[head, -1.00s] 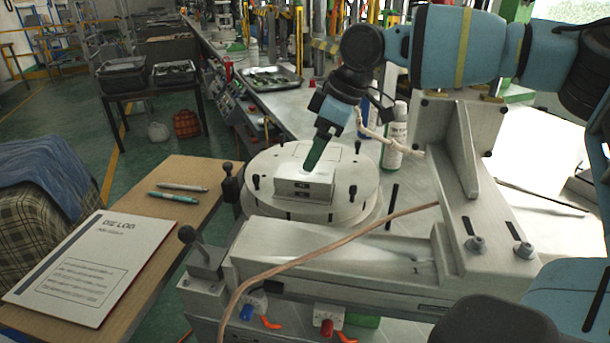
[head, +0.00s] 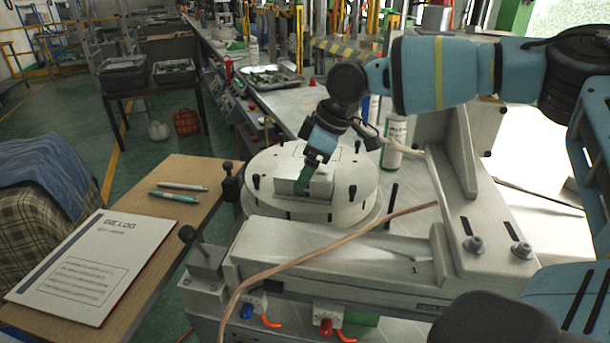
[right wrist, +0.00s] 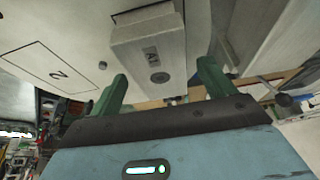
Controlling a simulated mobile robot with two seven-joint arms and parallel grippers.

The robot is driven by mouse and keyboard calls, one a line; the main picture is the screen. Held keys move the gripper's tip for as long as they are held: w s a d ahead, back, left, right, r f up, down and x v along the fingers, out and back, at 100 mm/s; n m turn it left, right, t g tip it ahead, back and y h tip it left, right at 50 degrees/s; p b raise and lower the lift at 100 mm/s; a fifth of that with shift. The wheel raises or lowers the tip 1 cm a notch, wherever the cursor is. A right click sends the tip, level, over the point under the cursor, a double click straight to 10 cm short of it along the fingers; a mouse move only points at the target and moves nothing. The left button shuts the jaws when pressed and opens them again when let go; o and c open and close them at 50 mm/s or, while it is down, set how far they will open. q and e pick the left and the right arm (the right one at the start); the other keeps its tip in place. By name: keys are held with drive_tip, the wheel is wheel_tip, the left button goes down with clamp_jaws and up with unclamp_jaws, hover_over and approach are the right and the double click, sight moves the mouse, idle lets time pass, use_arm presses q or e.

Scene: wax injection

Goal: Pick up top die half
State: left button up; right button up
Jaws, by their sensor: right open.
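The metal die block (head: 320,186) sits on the round white plate (head: 350,209) of the machine. In the right wrist view the die (right wrist: 150,62) is a pale block with a round hole and a small mark on its face. I cannot make out the split between its halves. My right gripper (head: 304,184) is down at the die, its green finger hiding part of the block. In the right wrist view the fingers (right wrist: 163,84) are open, one toward each side of the die, with gaps showing. My left gripper is not in view.
Several black knobbed pins, such as one (head: 256,181), stand around the plate. A white bottle (head: 393,141) and a tall machine bracket (head: 457,150) stand to the right. A wooden table (head: 150,240) with a logbook (head: 92,262) and pens is at the left.

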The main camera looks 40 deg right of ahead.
drive_tip(key=shift+f, duration=0.25)
drive_tip(key=shift+c, duration=0.4)
drive_tip(key=c, duration=1.2)
